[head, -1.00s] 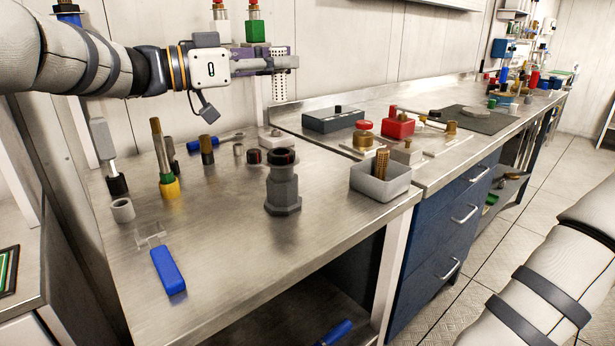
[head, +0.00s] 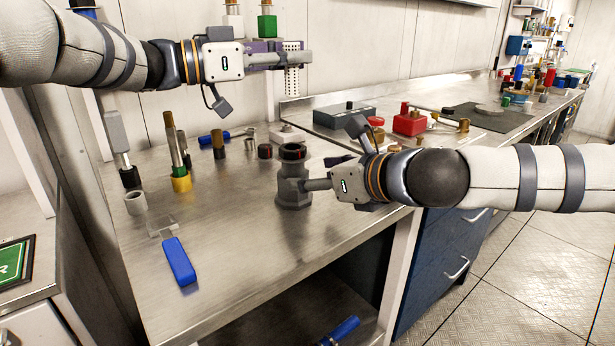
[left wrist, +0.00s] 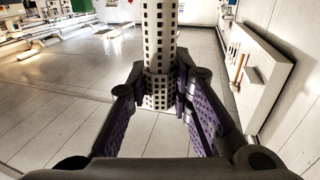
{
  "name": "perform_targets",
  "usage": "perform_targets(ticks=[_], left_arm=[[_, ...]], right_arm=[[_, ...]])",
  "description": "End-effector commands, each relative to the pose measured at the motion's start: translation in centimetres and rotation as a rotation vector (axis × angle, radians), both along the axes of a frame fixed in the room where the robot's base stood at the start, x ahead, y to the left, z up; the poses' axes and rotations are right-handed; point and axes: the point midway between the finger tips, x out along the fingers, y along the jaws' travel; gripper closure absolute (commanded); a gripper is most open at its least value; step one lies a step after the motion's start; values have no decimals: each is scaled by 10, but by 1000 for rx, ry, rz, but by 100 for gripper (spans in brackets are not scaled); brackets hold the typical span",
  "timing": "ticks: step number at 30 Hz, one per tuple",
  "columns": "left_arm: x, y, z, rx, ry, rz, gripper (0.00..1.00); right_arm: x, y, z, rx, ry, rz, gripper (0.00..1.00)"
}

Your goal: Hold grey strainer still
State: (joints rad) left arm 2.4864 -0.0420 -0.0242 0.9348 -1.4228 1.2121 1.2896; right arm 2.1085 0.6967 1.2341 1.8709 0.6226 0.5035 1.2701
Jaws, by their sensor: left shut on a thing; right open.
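The grey strainer body (head: 293,187) stands upright on the steel bench, with a dark ring at its open top. My right gripper (head: 320,172) is open at its right side, fingers pointing left toward it; I cannot tell whether they touch it. My left gripper (head: 292,59) is raised above the back of the bench, shut on a pale perforated strainer tube (head: 292,78). In the left wrist view the perforated tube (left wrist: 160,40) sits upright between the purple-padded fingers (left wrist: 160,97). The fingers partly hide the tube.
A blue-handled tool (head: 178,262) lies at the bench front, near a grey ring (head: 136,203) and a yellow-based tool (head: 181,180). Several small fittings stand behind the strainer body. My right arm hides part of the bench's right side. A red box (head: 409,123) stands farther back.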

Motion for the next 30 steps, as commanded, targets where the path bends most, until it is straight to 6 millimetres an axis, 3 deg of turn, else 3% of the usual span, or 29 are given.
perform_targets(ticks=[13, 25, 30], left_arm=[[0, 0, 0, 0, 0, 0, 100], [0, 0, 0, 0, 0, 0, 100], [0, 0, 0, 0, 0, 0, 100]], right_arm=[[71, 54, -38, -4, 2, 3, 37], [80, 60, -43, -3, 1, 4, 37], [79, 60, -43, -3, 2, 5, 76]])
